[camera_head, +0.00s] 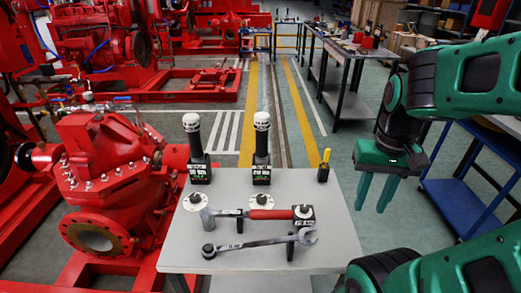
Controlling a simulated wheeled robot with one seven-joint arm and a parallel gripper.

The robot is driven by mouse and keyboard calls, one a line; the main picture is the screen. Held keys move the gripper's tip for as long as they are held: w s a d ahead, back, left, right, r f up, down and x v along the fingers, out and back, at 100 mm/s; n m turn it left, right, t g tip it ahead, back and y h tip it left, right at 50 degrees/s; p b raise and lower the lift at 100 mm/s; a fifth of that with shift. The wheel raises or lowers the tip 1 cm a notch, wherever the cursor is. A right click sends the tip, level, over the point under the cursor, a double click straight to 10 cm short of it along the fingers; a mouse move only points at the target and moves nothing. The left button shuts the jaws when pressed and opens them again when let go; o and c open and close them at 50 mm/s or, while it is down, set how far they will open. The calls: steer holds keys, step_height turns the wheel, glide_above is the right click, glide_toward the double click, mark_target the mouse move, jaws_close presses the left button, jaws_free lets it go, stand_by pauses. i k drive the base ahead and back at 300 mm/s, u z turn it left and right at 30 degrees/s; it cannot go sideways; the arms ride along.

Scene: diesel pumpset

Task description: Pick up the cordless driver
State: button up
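Two upright tools with black bodies, pale rounded tops and block-like bases stand at the back of the grey table (335,243). One is at the left (195,148) and one in the middle (261,148). Either could be the cordless driver; I cannot tell which is meant. My green gripper (373,207) hangs to the right of the table, fingers pointing down. Its fingers are apart with nothing between them. It is clear of both tools.
A red-handled hammer (268,214) and a wrench (265,242) lie at the front of the table. A black block (304,218) sits by the hammer. A small yellow-topped item (324,166) stands back right. A red pump (105,185) is left of the table.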

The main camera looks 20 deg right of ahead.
mark_target(262, 119)
steer(key=k, duration=0.5)
steer(key=u, duration=1.85)
steer(key=k, duration=1.6)
steer(key=z, duration=1.1)
steer(key=i, duration=1)
steer(key=u, duration=0.05)
